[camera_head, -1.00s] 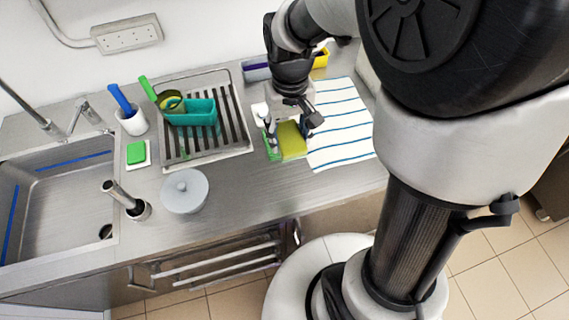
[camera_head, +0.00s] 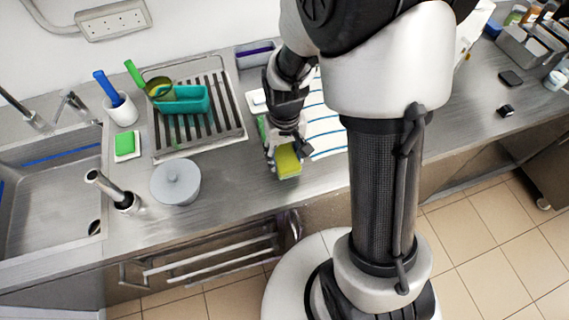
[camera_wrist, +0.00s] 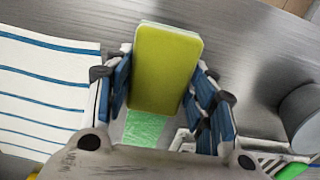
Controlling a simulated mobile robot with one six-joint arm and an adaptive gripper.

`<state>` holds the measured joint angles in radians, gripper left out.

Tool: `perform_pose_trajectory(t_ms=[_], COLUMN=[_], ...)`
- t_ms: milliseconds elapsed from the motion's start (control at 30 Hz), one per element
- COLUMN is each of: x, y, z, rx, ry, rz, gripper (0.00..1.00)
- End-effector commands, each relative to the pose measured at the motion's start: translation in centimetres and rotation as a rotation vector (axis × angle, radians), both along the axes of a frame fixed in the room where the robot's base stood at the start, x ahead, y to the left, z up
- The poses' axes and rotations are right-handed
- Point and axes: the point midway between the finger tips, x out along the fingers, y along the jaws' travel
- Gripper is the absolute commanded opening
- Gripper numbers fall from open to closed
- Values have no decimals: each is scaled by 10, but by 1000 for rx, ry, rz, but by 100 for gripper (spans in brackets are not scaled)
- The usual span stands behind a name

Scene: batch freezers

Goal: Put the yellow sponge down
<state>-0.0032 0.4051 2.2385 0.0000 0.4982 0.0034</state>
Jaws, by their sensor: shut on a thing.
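The yellow sponge (camera_head: 287,162) is between the fingers of my gripper (camera_head: 287,150), near the front edge of the steel counter. The wrist view shows the yellow sponge (camera_wrist: 166,68) with a finger on each side, and my gripper (camera_wrist: 160,95) is shut on it. A thin pale layer shows along its far edge. A green item (camera_wrist: 144,128) lies below the sponge, partly hidden by it. I cannot tell whether the sponge touches the counter.
A striped towel (camera_head: 325,128) lies right of my gripper. A dish rack (camera_head: 200,135) with a teal caddy (camera_head: 183,100), a grey lidded pot (camera_head: 175,182) and a green sponge on a white dish (camera_head: 126,145) stand to the left. Bare counter (camera_head: 235,190) lies between pot and gripper.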

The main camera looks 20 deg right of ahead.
Motion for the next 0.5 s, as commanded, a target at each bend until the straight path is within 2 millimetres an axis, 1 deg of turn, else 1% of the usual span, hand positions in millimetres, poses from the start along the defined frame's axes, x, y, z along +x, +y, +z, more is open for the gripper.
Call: perform_pose_trajectory(t_ms=[33, 167, 367, 433, 500], x=[0, 0, -1, 0, 0], y=[0, 0, 0, 0, 0], z=[-5, -12, -41, -45, -45], rx=[0, 0, 0, 0, 0], ry=[1, 1, 4, 1, -1], rz=[0, 0, 0, 0, 0], gripper=[21, 21, 21, 21, 21])
